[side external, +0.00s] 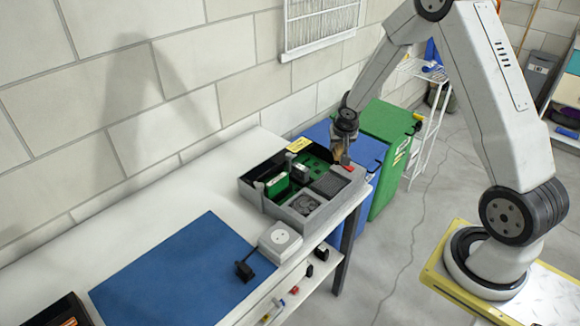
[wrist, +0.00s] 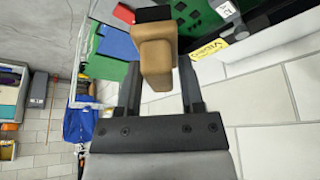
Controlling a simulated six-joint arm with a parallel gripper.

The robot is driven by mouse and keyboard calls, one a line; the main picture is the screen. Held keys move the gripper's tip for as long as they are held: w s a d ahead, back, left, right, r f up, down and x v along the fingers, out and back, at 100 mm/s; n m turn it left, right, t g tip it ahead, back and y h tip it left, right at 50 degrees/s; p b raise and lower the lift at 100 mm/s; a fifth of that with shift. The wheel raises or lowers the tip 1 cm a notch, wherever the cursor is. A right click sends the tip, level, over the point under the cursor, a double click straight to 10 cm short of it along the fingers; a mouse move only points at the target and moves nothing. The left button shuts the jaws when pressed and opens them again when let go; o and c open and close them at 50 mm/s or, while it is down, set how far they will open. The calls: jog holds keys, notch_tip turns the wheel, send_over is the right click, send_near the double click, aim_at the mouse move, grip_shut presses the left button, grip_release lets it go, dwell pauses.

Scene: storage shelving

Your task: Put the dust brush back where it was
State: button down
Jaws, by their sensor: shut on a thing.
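The dust brush (wrist: 157,60) has a tan wooden handle and a dark end at the top of the wrist view. My gripper (wrist: 160,78) is shut on its tan body, one finger on each side. In the side view my gripper (side external: 341,150) is at the back right of a dark grey divided box (side external: 250,200) on the white bench. The brush shows there only as a small tan patch, and I cannot tell whether it touches the box. Green circuit boards (side external: 277,185) lie in the box.
A blue mat (side external: 180,275) lies left of the box, with a white socket unit (side external: 280,240) and black plug (side external: 243,270) at its edge. A blue bin (side external: 368,150) and a green bin (side external: 386,125) stand beyond the bench. The wall is close behind.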

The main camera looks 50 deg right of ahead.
jog(key=a+f+n+t+y, duration=0.1)
jog(key=a+n+y, duration=0.2)
jog(key=a, duration=2.3)
jog(key=n, duration=0.5)
jog(key=shift+w+f+n, duration=0.15)
jog(key=shift+f+n, duration=0.2)
jog(key=shift+n, duration=0.05)
jog(key=shift+w+f, duration=0.1)
jog(key=shift+w, duration=0.15)
jog(key=shift+w+a+f, duration=0.25)
jog(key=shift+w+f, duration=1.3)
jog(key=shift+w, duration=0.6)
jog(key=shift+w+a+f, duration=0.2)
jog(key=shift+w+f, duration=1.3)
jog(key=shift+w, duration=0.65)
jog(key=shift+w+a+f, duration=0.25)
jog(key=shift+w+f, duration=1.3)
jog(key=shift+w, duration=0.6)
